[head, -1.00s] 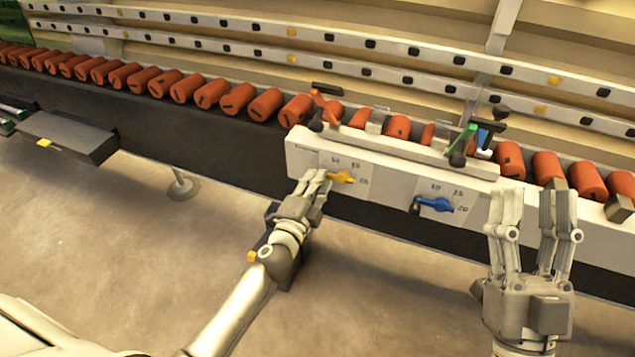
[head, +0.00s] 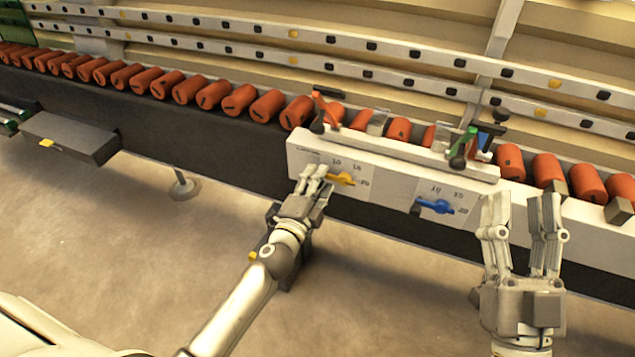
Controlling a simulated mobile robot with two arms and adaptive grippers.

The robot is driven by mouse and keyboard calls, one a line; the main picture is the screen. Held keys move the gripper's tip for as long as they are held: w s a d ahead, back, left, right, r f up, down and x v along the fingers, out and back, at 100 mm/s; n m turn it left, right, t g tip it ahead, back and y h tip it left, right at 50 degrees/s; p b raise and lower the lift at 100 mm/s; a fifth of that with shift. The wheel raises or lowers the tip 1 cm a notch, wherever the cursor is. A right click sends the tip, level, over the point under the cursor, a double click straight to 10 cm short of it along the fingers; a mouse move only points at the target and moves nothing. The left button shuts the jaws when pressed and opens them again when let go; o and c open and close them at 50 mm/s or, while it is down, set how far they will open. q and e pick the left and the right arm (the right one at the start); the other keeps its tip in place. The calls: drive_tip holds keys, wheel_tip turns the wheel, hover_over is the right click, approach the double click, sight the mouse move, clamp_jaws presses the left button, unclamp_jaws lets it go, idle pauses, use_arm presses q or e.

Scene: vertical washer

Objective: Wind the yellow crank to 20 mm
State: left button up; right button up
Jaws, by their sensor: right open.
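The yellow crank (head: 342,179) sits on the left dial of the white front panel (head: 390,181), its pointed end to the right, roughly toward the 20 mark. The dial's numbers are small and partly blurred. My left gripper (head: 318,173) is at the crank's left end, with its fingers over the handle side. The fingers hide that end, so I cannot tell whether they are closed on it. My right gripper (head: 522,205) is open and empty, held upright in front of the panel's right part.
A blue crank (head: 437,207) sits on the right dial of the panel. Red-orange rollers (head: 238,98) line the conveyor behind. A red lever (head: 325,106) and a green lever (head: 468,143) stand above the panel.

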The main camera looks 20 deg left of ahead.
use_arm(q)
drive_tip(key=s, duration=1.2)
drive_tip(key=shift+a, duration=0.25)
